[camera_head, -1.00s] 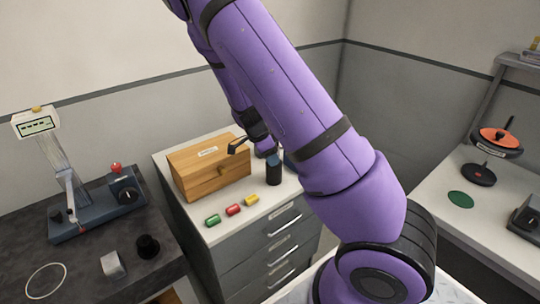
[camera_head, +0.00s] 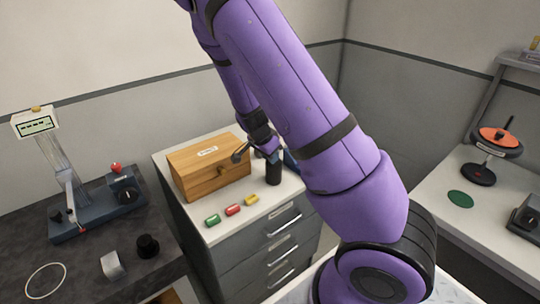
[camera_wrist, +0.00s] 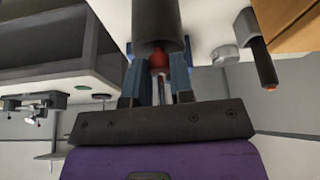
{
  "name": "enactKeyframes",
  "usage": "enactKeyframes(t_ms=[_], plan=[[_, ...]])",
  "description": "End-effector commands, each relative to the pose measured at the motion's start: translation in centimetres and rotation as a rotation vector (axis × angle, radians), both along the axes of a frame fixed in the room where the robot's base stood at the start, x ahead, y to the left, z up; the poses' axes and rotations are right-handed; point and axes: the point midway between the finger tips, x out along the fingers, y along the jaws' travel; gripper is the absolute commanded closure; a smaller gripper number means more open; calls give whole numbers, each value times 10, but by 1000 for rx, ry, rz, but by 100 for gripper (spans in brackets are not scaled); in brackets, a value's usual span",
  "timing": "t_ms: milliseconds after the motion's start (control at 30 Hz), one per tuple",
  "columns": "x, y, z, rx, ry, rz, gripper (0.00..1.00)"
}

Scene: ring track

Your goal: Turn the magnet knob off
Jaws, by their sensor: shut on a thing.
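A black knob (camera_head: 128,197) sits on the front of a small dark box on the blue-grey stand at the left, under a red piece. Which knob is the magnet knob is not labelled clearly. My gripper (camera_head: 268,155) is over the drawer cabinet, far from that stand and next to an upright dark cylinder (camera_head: 273,172). In the wrist view, my fingers (camera_wrist: 158,88) are shut around a thin pale rod with a red ball (camera_wrist: 158,60) at its end. The ball is by the open mouth of the dark cylinder (camera_wrist: 157,22).
A wooden box (camera_head: 210,170) stands beside my gripper on the cabinet top (camera_head: 210,236). Green, red (camera_head: 233,210) and yellow pieces lie in front. A black knob-shaped piece (camera_head: 147,246) and metal block (camera_head: 112,265) lie on the left bench. A green disc (camera_head: 460,199) lies on the right bench.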

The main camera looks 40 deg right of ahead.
Motion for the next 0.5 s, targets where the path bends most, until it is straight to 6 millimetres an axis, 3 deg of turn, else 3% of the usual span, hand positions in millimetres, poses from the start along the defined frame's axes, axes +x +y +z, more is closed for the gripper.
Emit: enactKeyframes(t_ms=[300,333,400,500], plan=[[0,0,0,0,0,8,100],[0,0,0,0,0,8,71],[0,0,0,0,0,7,55],[0,0,0,0,0,7,52]])
